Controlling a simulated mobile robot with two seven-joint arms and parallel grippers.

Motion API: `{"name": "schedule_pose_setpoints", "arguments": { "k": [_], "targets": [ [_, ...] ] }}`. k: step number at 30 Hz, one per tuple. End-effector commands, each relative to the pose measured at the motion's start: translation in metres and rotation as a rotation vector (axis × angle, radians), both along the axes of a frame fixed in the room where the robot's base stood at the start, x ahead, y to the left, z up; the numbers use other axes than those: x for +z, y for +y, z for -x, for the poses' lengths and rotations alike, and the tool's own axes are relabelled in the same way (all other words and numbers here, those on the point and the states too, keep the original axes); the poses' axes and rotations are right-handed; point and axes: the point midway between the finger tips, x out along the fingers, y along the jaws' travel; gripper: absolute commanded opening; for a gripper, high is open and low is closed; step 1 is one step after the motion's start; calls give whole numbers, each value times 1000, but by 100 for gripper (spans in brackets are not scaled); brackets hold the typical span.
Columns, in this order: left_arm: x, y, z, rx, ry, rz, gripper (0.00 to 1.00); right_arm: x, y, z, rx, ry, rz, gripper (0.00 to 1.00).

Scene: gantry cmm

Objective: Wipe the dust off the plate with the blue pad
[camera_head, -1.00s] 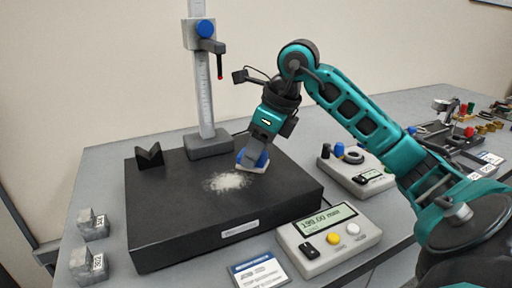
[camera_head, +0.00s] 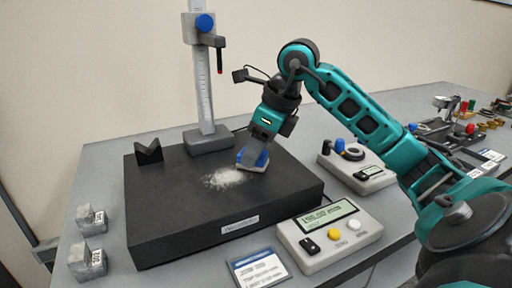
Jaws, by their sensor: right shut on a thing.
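The black plate (camera_head: 170,220) is a thick dark slab on the grey table. A patch of pale dust (camera_head: 226,178) lies on its top, near the middle. My right gripper (camera_head: 256,152) points down over the plate and is shut on the blue pad (camera_head: 254,160), which has a pale underside. The pad is at the right edge of the dust, at or very near the plate's surface; I cannot tell if it presses on it. The gripper's fingers are largely hidden. My left gripper is not in view.
A height gauge column (camera_head: 205,90) stands at the plate's back, with a dark V-block (camera_head: 148,153) to its left. A display box (camera_head: 328,236) and a card (camera_head: 258,268) lie in front. Metal blocks (camera_head: 90,221) sit left. Another device (camera_head: 355,168) stands right.

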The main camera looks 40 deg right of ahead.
Motion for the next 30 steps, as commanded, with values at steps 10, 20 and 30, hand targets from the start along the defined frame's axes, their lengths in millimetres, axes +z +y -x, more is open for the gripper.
{"name": "schedule_pose_setpoints", "arguments": {
  "k": [10, 20, 30],
  "targets": [
    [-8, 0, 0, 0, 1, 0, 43, -8, 0, 0, 0, 1, 0, 22],
    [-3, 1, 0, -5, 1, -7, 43, -7, 5, -1, 1, 1, 0, 22],
    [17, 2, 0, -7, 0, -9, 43, -6, 31, -10, 1, 0, 0, 22]
  ]
}}
